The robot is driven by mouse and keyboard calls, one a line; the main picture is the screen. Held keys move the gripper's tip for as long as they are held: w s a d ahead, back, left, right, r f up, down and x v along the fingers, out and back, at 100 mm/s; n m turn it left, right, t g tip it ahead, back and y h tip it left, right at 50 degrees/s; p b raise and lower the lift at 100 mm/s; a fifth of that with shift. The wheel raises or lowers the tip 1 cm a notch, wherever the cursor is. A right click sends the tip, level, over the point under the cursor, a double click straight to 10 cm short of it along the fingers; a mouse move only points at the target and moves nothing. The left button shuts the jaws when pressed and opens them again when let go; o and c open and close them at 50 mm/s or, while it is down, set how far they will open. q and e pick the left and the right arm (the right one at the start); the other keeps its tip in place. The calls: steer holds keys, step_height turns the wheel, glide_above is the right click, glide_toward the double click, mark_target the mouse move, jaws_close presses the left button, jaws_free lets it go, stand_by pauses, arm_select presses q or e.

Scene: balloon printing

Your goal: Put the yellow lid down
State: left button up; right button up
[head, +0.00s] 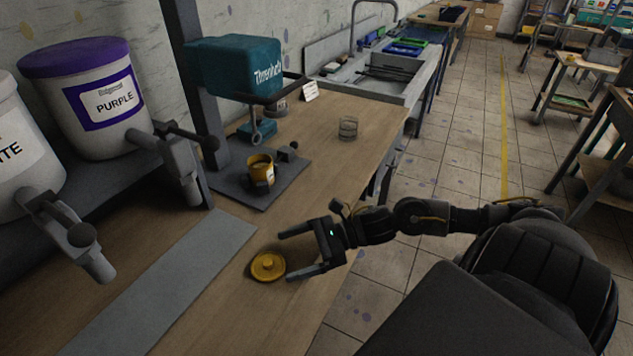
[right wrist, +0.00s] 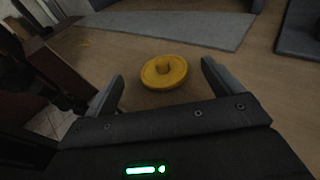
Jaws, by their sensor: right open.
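A yellow pot (head: 262,172) stands on the dark base of the teal mixing machine (head: 236,66). My left gripper is out of view.
Purple (head: 98,105) and white (head: 22,150) paint buckets with taps stand on a shelf at left. A grey strip (head: 165,285) lies on the wooden table (head: 225,315). Bare tabletop surrounds the lid.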

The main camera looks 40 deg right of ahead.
steer(key=v, duration=0.6)
steer(key=shift+r, duration=0.2)
steer(key=shift+w, duration=0.1)
stand_by(0.3)
